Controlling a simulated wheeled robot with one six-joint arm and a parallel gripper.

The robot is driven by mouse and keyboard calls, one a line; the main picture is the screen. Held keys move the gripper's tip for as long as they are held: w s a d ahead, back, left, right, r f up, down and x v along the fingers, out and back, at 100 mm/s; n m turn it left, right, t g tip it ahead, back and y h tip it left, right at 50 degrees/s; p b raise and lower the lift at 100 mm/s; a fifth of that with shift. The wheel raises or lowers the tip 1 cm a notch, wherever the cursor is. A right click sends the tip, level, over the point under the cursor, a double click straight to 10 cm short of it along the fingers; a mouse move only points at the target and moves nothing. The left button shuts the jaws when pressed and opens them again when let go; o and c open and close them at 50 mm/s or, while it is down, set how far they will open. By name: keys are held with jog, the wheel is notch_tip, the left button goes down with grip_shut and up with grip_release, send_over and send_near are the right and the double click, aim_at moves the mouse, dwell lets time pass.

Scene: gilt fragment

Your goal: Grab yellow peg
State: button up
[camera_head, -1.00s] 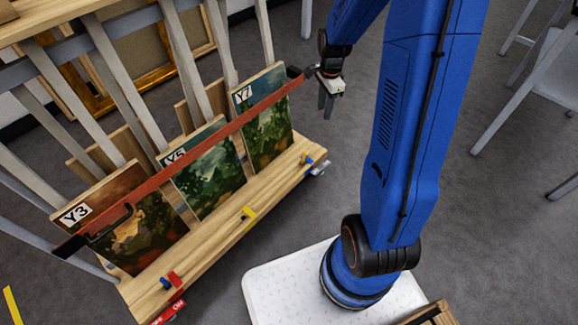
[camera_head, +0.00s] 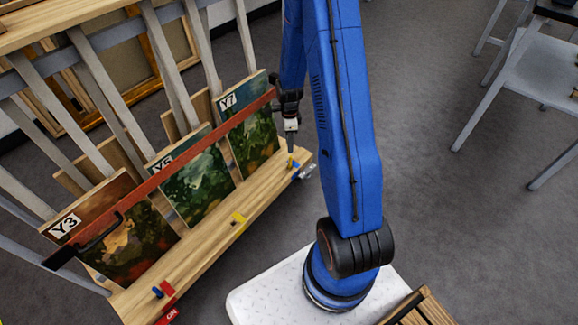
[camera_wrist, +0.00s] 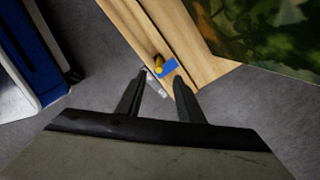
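The yellow peg (camera_head: 291,161) stands at the far right end of the wooden ledge (camera_head: 262,196), by a small blue block (camera_head: 296,165). In the wrist view the yellow peg (camera_wrist: 158,60) shows just beyond my fingertips, with the blue block (camera_wrist: 166,68) beside and under it. My gripper (camera_wrist: 160,78) is open, with a gap between its two dark fingers and nothing held. In the head view my gripper (camera_head: 291,142) points down just above the peg. Whether the fingers touch the peg or block cannot be told.
Panels Y3 (camera_head: 125,232), Y5 (camera_head: 195,180) and Y7 (camera_head: 248,125) lean behind a red bar (camera_head: 165,179). A yellow block (camera_head: 239,219) and a red block (camera_head: 167,290) sit on the ledge. The floor right of my arm is clear up to a chair (camera_head: 530,85).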

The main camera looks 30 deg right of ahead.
aim_at(290, 157)
jog(key=f, duration=0.7)
jog(key=s+f, duration=0.1)
jog(key=f, duration=0.3)
jog(key=shift+f, duration=0.1)
jog(key=shift+c, duration=0.7)
grip_shut()
